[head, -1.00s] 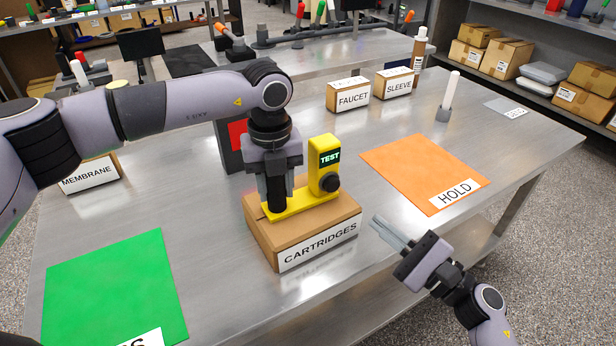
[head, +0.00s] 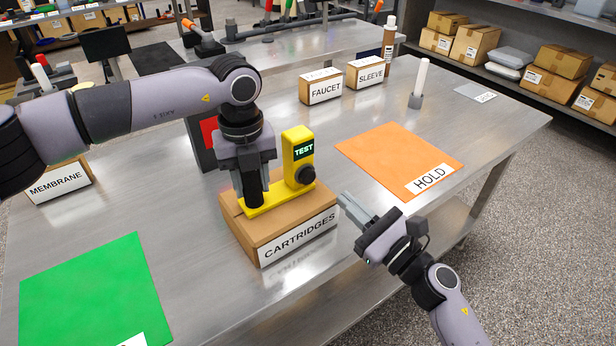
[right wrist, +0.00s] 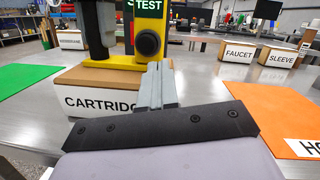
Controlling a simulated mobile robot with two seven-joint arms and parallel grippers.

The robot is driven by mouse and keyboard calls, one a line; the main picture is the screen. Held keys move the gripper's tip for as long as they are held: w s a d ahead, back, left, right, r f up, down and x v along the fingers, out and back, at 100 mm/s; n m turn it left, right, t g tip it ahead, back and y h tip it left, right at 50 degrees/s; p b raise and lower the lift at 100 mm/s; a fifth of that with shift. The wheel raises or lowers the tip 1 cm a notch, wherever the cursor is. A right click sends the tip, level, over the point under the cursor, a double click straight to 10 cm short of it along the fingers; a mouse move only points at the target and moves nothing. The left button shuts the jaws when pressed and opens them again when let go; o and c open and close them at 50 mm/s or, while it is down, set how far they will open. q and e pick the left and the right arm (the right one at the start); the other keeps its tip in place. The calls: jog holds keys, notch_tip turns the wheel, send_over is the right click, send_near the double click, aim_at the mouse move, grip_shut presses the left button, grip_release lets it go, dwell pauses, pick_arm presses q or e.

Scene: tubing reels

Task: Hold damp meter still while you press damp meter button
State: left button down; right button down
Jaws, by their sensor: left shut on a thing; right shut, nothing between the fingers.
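The damp meter (head: 298,150) is a yellow upright body on a yellow base, with a small screen reading TEST and a dark round button (head: 305,174) facing front. It stands on the CARTRIDGES box (head: 250,232). My left gripper (head: 251,188) points down and is shut on the meter's black upright part, left of the screen. My right gripper (head: 348,205) is shut and empty, in front and to the right of the meter, apart from it. In the right wrist view its fingertips (right wrist: 158,68) show just below and right of the button (right wrist: 148,43).
An orange HOLD mat (head: 390,155) lies to the right and a green mat (head: 95,290) at front left. FAUCET (head: 322,88) and SLEEVE (head: 366,73) boxes and a white-topped post (head: 420,82) stand behind. A MEMBRANE box (head: 58,183) is at left.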

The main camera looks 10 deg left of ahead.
aim_at(308, 177)
jog(key=s+n+t+h, duration=0.2)
jog(key=n+h, duration=0.6)
jog(key=n, duration=0.8)
jog(key=s+r+n+t+h, duration=0.1)
jog(key=s+n+t+h, duration=0.2)
jog(key=n+h, duration=0.5)
jog(key=s+n, duration=0.1)
jog(key=n, duration=0.7)
jog(key=shift+s+r+n, duration=0.15)
jog(key=shift+r+n, duration=0.1)
jog(key=shift+n, duration=0.05)
jog(key=w+a, duration=0.5)
jog(key=w, duration=0.1)
jog(key=shift+w+a, duration=0.35)
dwell(0.6)
